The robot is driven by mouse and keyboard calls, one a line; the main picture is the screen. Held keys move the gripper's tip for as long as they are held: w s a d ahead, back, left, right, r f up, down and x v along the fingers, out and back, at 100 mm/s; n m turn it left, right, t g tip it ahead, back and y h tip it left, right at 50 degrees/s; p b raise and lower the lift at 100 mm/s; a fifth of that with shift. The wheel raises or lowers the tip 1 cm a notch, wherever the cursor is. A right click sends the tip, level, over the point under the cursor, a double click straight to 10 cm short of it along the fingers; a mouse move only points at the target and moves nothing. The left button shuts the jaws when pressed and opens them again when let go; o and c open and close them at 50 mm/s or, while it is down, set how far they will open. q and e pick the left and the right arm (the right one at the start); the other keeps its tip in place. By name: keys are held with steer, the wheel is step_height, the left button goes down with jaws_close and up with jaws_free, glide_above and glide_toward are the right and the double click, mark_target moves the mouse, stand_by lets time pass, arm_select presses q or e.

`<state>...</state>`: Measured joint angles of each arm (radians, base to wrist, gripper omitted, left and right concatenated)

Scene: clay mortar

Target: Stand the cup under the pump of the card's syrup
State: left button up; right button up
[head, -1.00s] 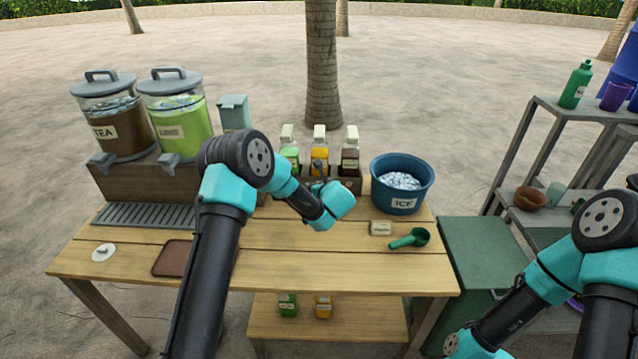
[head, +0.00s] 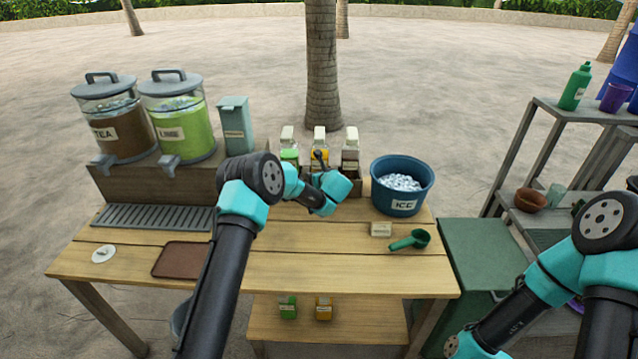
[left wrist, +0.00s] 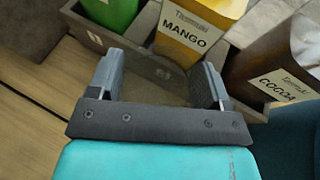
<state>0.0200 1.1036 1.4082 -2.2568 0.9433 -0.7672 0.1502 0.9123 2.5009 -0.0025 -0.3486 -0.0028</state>
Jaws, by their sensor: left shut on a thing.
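My left gripper (left wrist: 158,82) is shut on a clear see-through cup (left wrist: 160,72), which shows only faintly between the fingers. It is close in front of the syrup rack, facing the mango bottle (left wrist: 200,28). The cocoa bottle (left wrist: 285,75) is to the right and a green bottle (left wrist: 108,12) to the left. In the head view the green (head: 289,156), mango (head: 320,142) and cocoa (head: 350,158) bottles have pale tops; my left wrist partly hides them. A small pale card (head: 381,229) lies on the table, its writing too small to read. My right gripper is out of view.
A blue ice bucket (head: 402,205) stands right of the rack, with a green scoop (head: 410,240) in front. Tea (head: 125,135) and lime (head: 185,133) dispensers stand at left. A brown tray (head: 180,260) lies at the table's front. The wooden table's middle is clear.

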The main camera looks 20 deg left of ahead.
arm_select(q)
steer(key=shift+f, duration=1.55)
steer(key=shift+f, duration=0.2)
steer(key=o, duration=1.2)
steer(key=shift+r, duration=0.15)
steer(key=shift+s+d+r, duration=0.1)
steer(key=v, duration=1.1)
steer(key=shift+s+d+r, duration=0.15)
steer(key=shift+s, duration=0.15)
